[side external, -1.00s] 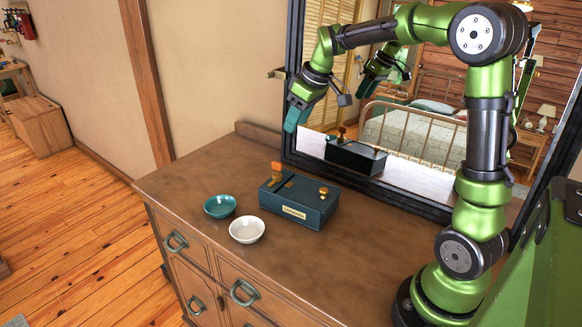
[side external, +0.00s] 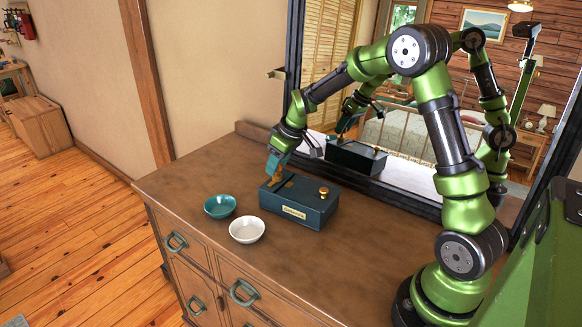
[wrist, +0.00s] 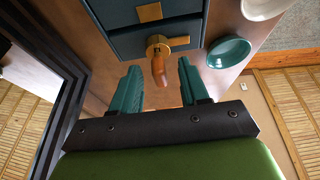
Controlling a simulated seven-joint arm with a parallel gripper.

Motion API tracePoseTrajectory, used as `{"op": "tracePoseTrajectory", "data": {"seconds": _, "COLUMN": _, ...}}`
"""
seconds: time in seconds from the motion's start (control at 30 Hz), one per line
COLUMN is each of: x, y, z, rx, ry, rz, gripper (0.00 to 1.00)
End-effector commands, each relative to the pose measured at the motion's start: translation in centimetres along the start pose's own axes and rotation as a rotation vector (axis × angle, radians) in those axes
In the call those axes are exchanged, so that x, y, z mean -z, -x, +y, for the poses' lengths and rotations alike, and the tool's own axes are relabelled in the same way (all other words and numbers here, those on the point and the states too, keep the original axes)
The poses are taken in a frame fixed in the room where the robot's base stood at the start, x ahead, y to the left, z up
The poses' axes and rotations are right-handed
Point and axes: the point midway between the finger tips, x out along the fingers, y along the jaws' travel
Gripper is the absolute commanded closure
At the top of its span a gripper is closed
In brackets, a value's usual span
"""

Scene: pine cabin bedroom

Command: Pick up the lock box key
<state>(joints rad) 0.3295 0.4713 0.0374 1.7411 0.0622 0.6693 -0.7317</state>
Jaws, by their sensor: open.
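The lock box (side external: 303,205) is a dark teal box with brass fittings and a pale label, standing on the dresser top. The key (side external: 276,177) has an orange-brown handle and sits at the box's left end. In the wrist view the key (wrist: 158,66) sticks out from a brass fitting on the box (wrist: 165,35). My gripper (side external: 274,168) is at the box's left end, by the key. In the wrist view my gripper (wrist: 160,80) is open, with its teal fingers on either side of the key's handle. I cannot tell whether a finger touches it.
A teal bowl (side external: 219,206) and a white bowl (side external: 247,230) stand left of the box on the dresser (side external: 330,262). A dark-framed mirror (side external: 420,185) stands behind the box and reflects the arm and box.

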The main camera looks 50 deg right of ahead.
Motion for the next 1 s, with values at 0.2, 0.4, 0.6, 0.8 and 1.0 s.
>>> {"op": "tracePoseTrajectory", "data": {"seconds": 0.2, "x": 0.04, "y": -1.22, "z": 0.0, "rx": 0.0, "ry": -0.001, "rz": 0.001, "gripper": 0.55}}
{"op": "tracePoseTrajectory", "data": {"seconds": 0.4, "x": 0.03, "y": -1.17, "z": 0.01, "rx": 0.0, "ry": -0.001, "rz": 0.001, "gripper": 0.65}}
{"op": "tracePoseTrajectory", "data": {"seconds": 0.6, "x": 0.02, "y": -1.15, "z": 0.02, "rx": 0.0, "ry": -0.001, "rz": 0.001, "gripper": 0.95}}
{"op": "tracePoseTrajectory", "data": {"seconds": 0.8, "x": 0.03, "y": -1.14, "z": 0.02, "rx": 0.0, "ry": -0.001, "rz": 0.001, "gripper": 1.0}}
{"op": "tracePoseTrajectory", "data": {"seconds": 1.0, "x": 0.2, "y": -0.8, "z": 0.04, "rx": -0.001, "ry": 0.0, "rz": 0.003, "gripper": 1.0}}
